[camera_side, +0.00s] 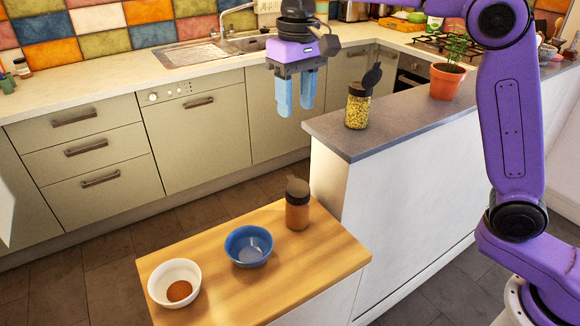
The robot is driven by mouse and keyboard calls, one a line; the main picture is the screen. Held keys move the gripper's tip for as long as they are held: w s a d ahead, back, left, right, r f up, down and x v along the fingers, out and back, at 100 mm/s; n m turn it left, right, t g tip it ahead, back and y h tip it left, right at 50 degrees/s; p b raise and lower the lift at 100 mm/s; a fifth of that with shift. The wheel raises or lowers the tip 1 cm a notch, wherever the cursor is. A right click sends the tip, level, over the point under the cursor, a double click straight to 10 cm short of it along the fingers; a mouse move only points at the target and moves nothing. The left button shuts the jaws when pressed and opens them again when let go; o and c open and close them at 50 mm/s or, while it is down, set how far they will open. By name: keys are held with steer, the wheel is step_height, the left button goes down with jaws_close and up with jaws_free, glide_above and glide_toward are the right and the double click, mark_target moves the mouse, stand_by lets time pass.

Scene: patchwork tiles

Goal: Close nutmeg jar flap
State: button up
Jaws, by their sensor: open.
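A jar of brown powder (297,212) stands upright near the back right corner of the wooden tabletop. Its dark lid (297,187) has a flap that looks tilted up, though its exact angle is hard to tell. A second jar, with yellow-green contents (358,110), stands on the grey counter with its dark flap (372,76) standing up. I cannot read a label on either jar, but the brown powder looks like nutmeg. My gripper (294,105) points down with its blue fingers apart and empty. It hangs in the air, higher in the picture than the brown-powder jar and left of the yellow-green one.
A blue bowl (249,246) and a white bowl (174,283) holding brown powder (179,290) sit left of the brown-powder jar. The raised grey counter (410,121) borders the wooden tabletop (215,299) and bears a potted plant (447,80). The tabletop's front right is clear.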

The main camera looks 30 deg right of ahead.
mark_target(290, 177)
steer(key=shift+m, duration=0.8)
steer(key=f, duration=0.5)
steer(key=w+f, duration=0.1)
steer(key=f, duration=0.5)
steer(key=w+f, duration=0.1)
steer(key=f, duration=0.5)
steer(key=shift+r, duration=0.1)
jaws_close()
jaws_free()
step_height(290, 177, up, 17)
steer(key=shift+r, duration=0.2)
steer(key=shift+s, duration=0.1)
